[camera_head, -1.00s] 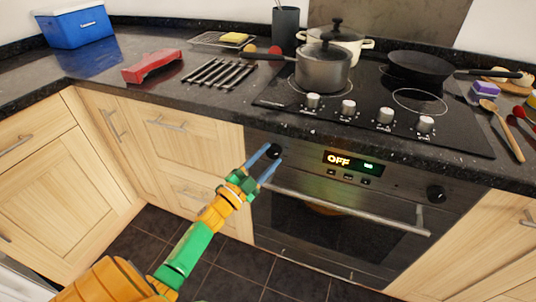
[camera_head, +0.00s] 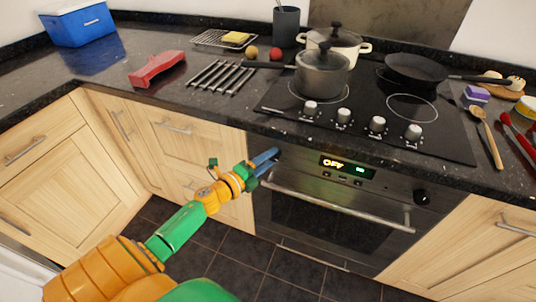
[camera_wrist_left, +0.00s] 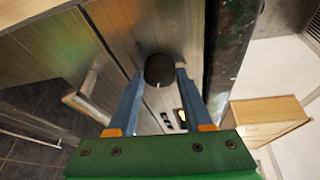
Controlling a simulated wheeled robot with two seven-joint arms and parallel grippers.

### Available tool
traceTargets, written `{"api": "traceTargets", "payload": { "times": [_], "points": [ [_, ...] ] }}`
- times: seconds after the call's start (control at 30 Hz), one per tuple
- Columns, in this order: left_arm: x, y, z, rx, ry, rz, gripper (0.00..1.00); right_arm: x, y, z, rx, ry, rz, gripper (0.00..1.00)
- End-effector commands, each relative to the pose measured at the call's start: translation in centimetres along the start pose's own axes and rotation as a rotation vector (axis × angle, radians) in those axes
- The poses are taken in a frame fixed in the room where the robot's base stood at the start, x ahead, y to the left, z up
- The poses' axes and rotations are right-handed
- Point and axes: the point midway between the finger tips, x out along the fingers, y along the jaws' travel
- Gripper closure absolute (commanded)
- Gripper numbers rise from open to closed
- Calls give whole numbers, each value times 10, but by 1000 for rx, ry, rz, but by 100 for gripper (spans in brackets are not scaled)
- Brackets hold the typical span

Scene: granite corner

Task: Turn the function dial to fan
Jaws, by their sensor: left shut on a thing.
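The oven's left dial is a black round knob on the steel front panel. In the left wrist view the dial (camera_wrist_left: 159,70) sits between the two blue fingers of my left gripper (camera_wrist_left: 158,84), which is shut on it. In the head view my left gripper (camera_head: 265,160) reaches the left end of the oven panel and its fingers mostly hide this dial. The display (camera_head: 347,167) reads OFF, with green digits beside it. A second black knob (camera_head: 422,196) is at the panel's right end. My right gripper is not in view.
The oven door handle (camera_head: 335,205) runs just below the panel. Above are hob knobs (camera_head: 344,116), a grey pot (camera_head: 321,75) and a black pan (camera_head: 420,68). A red object (camera_head: 157,69) and a metal rack (camera_head: 217,76) lie on the counter.

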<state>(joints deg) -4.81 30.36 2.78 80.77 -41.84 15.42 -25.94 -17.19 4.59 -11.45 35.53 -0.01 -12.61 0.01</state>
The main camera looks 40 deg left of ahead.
Motion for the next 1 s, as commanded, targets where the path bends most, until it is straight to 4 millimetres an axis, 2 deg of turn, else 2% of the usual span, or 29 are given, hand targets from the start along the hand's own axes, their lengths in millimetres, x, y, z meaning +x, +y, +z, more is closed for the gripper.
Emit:
{"api": "traceTargets", "payload": {
  "times": [0.03, 0.3, 0.93, 0.97, 1.0],
  "points": [
    [0, -5, 1, 23, -2, 7, 100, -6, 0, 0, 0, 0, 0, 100],
    [0, -4, 0, 128, -10, 49, 100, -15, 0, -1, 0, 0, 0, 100],
    [0, -2, 0, 165, -14, 65, 100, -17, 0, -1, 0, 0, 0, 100],
    [0, -2, 0, 165, -14, 65, 44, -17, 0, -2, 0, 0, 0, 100],
    [0, -2, 0, 165, -14, 65, 34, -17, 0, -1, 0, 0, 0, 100]
  ]
}}
